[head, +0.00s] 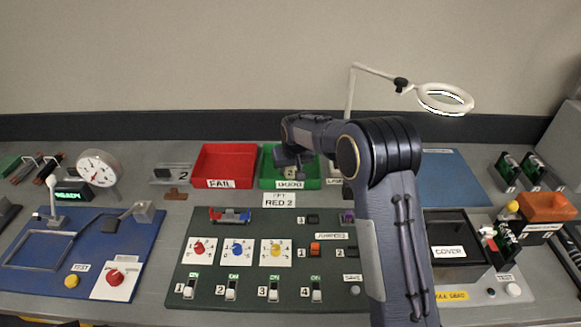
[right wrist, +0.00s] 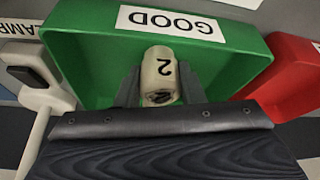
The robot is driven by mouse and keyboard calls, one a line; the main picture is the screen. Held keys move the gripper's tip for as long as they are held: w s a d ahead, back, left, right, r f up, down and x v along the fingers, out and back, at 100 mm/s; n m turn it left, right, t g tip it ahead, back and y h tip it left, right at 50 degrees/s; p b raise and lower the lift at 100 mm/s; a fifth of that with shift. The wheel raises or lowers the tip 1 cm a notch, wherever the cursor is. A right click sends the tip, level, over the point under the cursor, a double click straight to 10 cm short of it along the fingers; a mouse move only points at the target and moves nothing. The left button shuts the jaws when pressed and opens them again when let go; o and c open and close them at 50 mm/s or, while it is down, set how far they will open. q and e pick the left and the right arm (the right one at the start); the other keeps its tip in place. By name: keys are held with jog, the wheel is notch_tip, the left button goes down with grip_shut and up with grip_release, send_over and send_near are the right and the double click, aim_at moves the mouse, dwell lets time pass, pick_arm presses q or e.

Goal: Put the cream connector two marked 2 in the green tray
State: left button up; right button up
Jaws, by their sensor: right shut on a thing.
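The cream connector (right wrist: 158,72) marked 2 is between the fingers of my right gripper (right wrist: 158,88), which is shut on it. In the right wrist view it shows in front of the inside of the green tray (right wrist: 85,62), whose label reads GOOD. In the head view my right gripper (head: 290,163) is over the green tray (head: 266,164), and a small part of the cream connector (head: 290,173) shows there. I cannot tell whether the connector touches the tray floor. My left gripper is not in view.
A red tray (head: 224,160) marked FAIL stands left of the green one. A magnifier lamp (head: 444,98) rises behind on the right. A dark green panel (head: 260,290) with knobs and switches lies in front, and a blue board (head: 110,245) lies at left.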

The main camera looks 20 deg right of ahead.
jog(key=shift+f, duration=0.2)
jog(key=o, duration=1.1)
jog(key=shift+r, duration=0.15)
